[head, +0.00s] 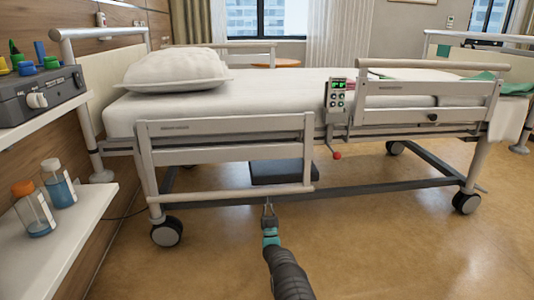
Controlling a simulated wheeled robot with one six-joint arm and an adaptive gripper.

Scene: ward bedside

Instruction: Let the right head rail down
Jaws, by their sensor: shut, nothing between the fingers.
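The near-side head rail (225,125) of the bed is a pale frame with a top bar, a middle panel and a lower bar. It sits low, with its top bar below the mattress top and well below the top of the neighbouring foot rail (430,88). My gripper (269,205) is shut and empty, in front of the bed, just under the head rail's lower bar in the picture. I cannot tell whether it touches the bar. A red-tipped lever (337,155) hangs between the two rails, right of my gripper.
A control panel (339,96) hangs between the rails. A caster (167,232) and the bed's lower frame (390,186) are near the floor. At left, a shelf (75,228) holds two bottles, below a grey device (40,92). The floor at right front is clear.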

